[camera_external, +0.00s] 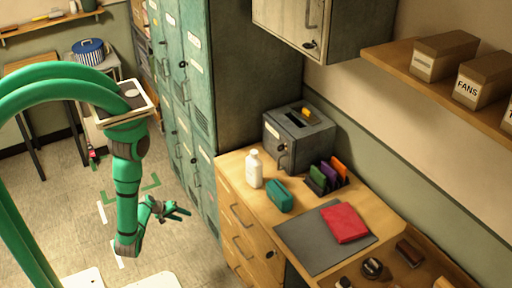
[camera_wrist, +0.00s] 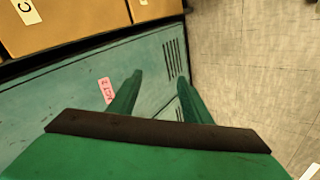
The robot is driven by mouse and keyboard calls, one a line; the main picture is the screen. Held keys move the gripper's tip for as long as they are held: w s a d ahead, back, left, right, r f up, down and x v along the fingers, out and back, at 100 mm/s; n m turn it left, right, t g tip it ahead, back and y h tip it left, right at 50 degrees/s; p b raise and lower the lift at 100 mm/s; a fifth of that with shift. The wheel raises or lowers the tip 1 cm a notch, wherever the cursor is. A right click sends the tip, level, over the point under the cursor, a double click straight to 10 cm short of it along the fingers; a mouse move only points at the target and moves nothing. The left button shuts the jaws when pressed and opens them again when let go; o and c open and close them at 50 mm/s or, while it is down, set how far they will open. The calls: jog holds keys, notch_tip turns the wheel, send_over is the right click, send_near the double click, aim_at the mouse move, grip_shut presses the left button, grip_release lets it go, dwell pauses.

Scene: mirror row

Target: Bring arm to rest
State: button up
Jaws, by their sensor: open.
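My green arm hangs down from its column at the left of the external view, its elbow bent low over the floor. My gripper (camera_external: 182,211) points to the right, in front of the teal lockers (camera_external: 181,88) and left of the wooden drawer unit. Its fingers are apart with nothing between them. In the wrist view my gripper (camera_wrist: 160,85) shows two green fingers spread apart, with a teal locker front (camera_wrist: 60,88) and a pink label beyond them. No object is held.
The drawer unit (camera_external: 229,208) carries a white bottle (camera_external: 254,169), a teal item (camera_external: 278,193), a grey box (camera_external: 298,140) and a red folder (camera_external: 345,223) on a dark mat. Open floor (camera_external: 75,200) lies left of the arm. Cardboard boxes (camera_wrist: 65,22) show in the wrist view.

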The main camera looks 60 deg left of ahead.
jog(key=s+d+r+m+t, duration=0.1)
jog(key=d+r+m, duration=0.3)
jog(key=d+r, duration=0.4)
jog(key=s+d+r+m+t, duration=0.1)
jog(key=d+r+m+t, duration=0.2)
jog(key=d+r, duration=0.6)
jog(key=s+d+r+m+t, duration=0.1)
jog(key=d+r+m+t, duration=0.2)
jog(key=r, duration=1.7)
jog(key=d+m, duration=0.4)
jog(key=d, duration=0.2)
jog(key=shift+s+d+r+h, duration=0.2)
jog(key=shift+s+r+h, duration=0.05)
jog(key=shift+r+h, duration=0.1)
